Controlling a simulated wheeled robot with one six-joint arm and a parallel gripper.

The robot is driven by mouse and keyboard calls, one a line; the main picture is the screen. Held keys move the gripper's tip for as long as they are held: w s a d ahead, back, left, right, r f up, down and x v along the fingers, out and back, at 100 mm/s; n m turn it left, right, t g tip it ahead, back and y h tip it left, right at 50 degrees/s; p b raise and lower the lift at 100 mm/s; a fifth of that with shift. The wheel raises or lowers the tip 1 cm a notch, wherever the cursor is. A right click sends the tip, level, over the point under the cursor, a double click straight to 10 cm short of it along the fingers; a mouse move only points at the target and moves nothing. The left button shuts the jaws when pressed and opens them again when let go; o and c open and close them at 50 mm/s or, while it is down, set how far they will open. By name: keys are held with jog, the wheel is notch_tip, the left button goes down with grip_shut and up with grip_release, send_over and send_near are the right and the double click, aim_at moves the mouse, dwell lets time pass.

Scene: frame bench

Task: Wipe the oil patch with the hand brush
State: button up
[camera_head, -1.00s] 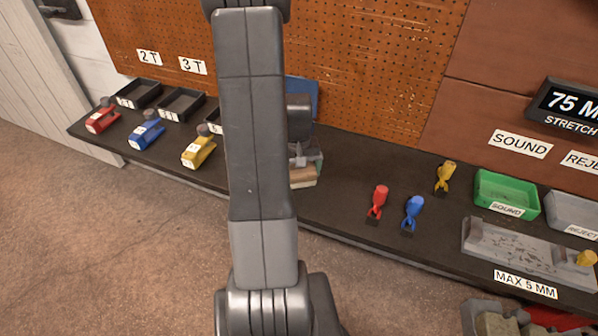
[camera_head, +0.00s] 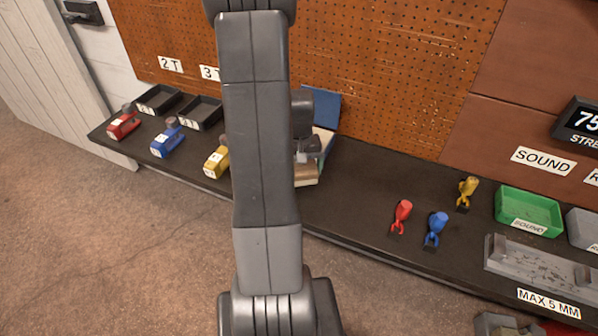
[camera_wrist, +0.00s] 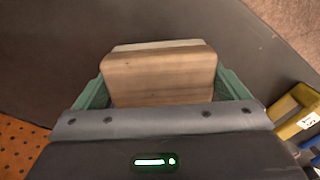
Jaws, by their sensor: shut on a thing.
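The hand brush (camera_wrist: 160,78) shows in the wrist view as a wooden block with a pale strip along its far edge. My gripper (camera_wrist: 163,88) is shut on it, with a green finger at each side. In the head view the brush (camera_head: 306,173) is partly hidden behind my arm, over the dark bench. I cannot tell whether it touches the bench top. I cannot make out an oil patch in either view; my arm hides part of the bench.
A blue panel (camera_head: 322,106) stands behind my gripper. Small red (camera_head: 402,213), blue (camera_head: 435,229) and yellow (camera_head: 467,190) pieces stand right, near a green tray (camera_head: 529,211). Bench between is clear.

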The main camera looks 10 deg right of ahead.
jog(key=shift+w+a+r+p, duration=0.1)
jog(key=shift+w+r+p, duration=0.1)
jog(key=shift+r+p, duration=0.55)
jog(key=shift+s+r+p, duration=0.1)
jog(key=shift+r+p, duration=0.7)
jog(key=shift+r, duration=0.95)
jog(key=shift+f, duration=0.1)
